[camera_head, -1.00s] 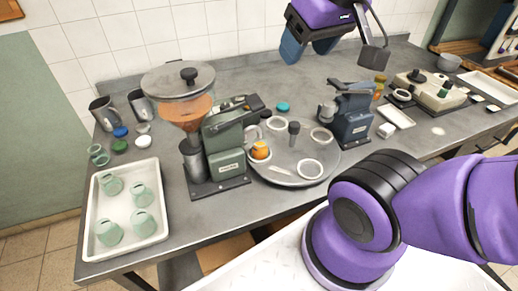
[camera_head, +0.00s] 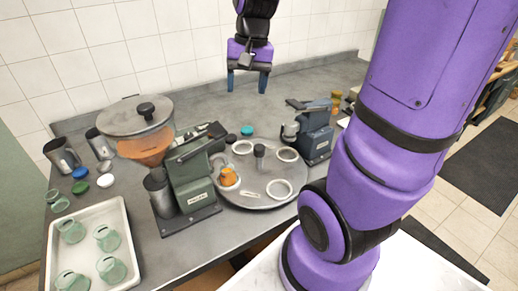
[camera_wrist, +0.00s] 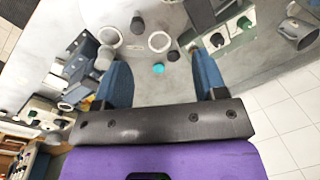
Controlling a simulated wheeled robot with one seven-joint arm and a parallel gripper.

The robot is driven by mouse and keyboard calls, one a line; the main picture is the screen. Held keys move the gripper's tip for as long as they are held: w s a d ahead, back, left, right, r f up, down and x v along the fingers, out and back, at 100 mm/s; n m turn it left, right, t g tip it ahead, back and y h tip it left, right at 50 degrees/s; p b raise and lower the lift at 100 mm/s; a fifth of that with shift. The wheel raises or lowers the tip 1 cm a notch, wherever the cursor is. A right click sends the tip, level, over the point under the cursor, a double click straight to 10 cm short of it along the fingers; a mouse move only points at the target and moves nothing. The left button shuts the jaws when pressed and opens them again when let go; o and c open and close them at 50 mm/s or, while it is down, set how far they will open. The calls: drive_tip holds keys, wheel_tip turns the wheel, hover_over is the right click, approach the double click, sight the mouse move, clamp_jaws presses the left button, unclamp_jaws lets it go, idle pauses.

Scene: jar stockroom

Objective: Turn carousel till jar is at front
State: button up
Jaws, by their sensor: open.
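The round grey carousel (camera_head: 262,190) lies on the counter in the head view, with several white rings on its top and a dark knob (camera_head: 259,155) standing at its middle. A jar with orange contents (camera_head: 228,177) sits at the carousel's left side, close to the green machine. A pale pointed mark (camera_head: 238,195) lies toward its front. My gripper (camera_head: 247,88) is open and empty, pointing down above the counter behind the carousel. In the wrist view, my gripper (camera_wrist: 160,78) has its blue fingers wide apart, with a teal lid (camera_wrist: 158,69) showing below between them.
A green machine with a hopper (camera_head: 195,180) stands left of the carousel; a dark blue machine (camera_head: 315,135) stands right. A white tray (camera_head: 132,270) with green jars is at front left. Metal cups (camera_head: 62,155) and coloured lids lie at left. The back counter is fairly clear.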

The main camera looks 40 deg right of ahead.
drive_tip(key=w+d+f+m+g+y, duration=0.2)
drive_tip(key=w+d+f+m, duration=0.2)
drive_tip(key=d+f, duration=0.3)
drive_tip(key=m, duration=0.2)
approach(260, 147)
drive_tip(key=shift+m+y, duration=0.3)
drive_tip(key=shift+y, duration=0.1)
drive_tip(key=x, duration=1)
drive_tip(key=shift+d+f, duration=0.25)
drive_tip(key=shift+f, duration=0.15)
drive_tip(key=shift+g, duration=0.3)
clamp_jaws()
